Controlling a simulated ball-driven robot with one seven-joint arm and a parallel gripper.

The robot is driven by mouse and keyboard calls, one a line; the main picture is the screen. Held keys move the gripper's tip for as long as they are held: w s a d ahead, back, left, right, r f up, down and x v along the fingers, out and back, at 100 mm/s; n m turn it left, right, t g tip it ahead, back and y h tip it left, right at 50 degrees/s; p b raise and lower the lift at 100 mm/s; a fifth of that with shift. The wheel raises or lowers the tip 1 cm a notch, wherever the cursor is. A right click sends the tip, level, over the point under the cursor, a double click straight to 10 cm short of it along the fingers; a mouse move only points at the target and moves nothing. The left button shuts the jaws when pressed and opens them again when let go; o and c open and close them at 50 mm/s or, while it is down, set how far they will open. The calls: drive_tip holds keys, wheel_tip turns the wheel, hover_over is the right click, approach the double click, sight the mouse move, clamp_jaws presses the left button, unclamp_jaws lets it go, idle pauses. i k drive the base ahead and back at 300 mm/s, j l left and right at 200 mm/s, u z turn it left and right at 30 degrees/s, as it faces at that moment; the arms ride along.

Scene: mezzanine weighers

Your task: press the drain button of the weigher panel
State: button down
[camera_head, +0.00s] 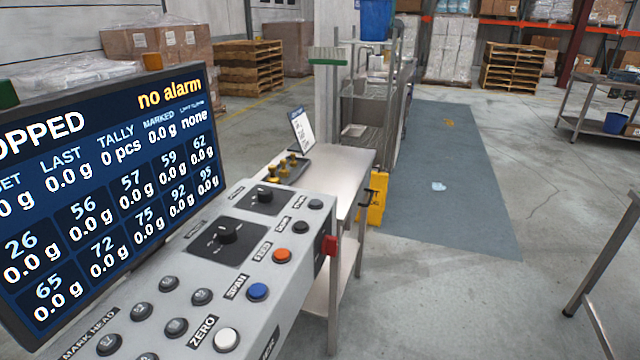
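The weigher panel (185,300) is a light grey sloped console at the lower left. A white button (227,340) sits beside a label reading ZERO. I cannot tell from the blurred labels which one is drain. Two black knobs (226,233) (264,195) sit to their left. My gripper is not in view.
A screen (100,190) behind the panel shows "no alarm" and 0.0 g readings. A red part (329,245) juts from the panel's right end. A steel table (335,170) with brass weights stands beyond. Open floor and a blue-grey mat (450,190) lie right.

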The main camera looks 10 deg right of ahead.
sight(315, 203)
drive_tip(key=i+l, duration=0.5)
drive_tip(key=i+l+u, duration=0.15)
drive_tip(key=i+l, duration=0.8)
drive_tip(key=l, duration=0.15)
drive_tip(key=i+l+u, duration=0.15)
drive_tip(key=i+l, duration=0.35)
drive_tip(key=l, duration=0.1)
